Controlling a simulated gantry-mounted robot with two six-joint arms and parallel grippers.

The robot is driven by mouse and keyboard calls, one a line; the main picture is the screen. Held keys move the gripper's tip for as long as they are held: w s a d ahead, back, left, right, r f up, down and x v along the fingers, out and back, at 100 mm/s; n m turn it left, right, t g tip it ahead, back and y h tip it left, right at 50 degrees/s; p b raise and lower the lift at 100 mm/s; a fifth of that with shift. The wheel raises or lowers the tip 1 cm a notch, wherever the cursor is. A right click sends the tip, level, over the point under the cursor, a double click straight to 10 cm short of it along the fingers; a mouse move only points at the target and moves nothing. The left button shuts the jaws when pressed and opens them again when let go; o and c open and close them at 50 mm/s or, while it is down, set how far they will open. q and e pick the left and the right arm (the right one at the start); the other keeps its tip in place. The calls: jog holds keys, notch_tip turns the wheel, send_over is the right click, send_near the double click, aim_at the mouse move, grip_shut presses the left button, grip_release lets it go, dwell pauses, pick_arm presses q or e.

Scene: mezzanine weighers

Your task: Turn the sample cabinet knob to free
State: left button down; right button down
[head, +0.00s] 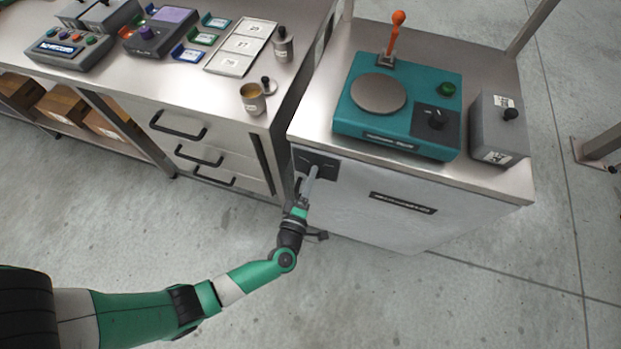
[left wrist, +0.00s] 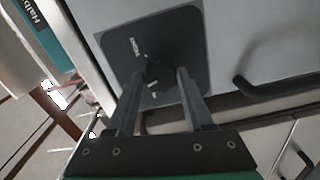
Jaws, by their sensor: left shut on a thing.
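The cabinet front (head: 375,220) is a pale grey panel below the right worktop, with a dark label too small to read. A dark square plate (head: 325,160) sits at its upper left; this plate also shows in the left wrist view (left wrist: 190,40). The small dark knob (left wrist: 158,77) is at the plate's middle, with faint white marks on the plate around it. My left gripper (head: 313,174) reaches the plate from the front. Its two grey fingers in the left wrist view (left wrist: 160,83) are shut on the knob, one on each side, partly hiding it. My right gripper is not in view.
Drawers with black handles (head: 178,127) are left of the cabinet. A teal scale (head: 360,128) with an orange-topped lever (head: 395,38) and a grey box (head: 497,127) stand on top. A metal cup (head: 252,101) is near the left bench's edge. The floor in front is clear.

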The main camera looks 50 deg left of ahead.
pick_arm(q)
jog(key=n+b, duration=0.2)
jog(key=n, duration=0.6)
jog(key=shift+n, duration=0.4)
dwell(0.4)
jog(key=shift+c, duration=1.4)
grip_release()
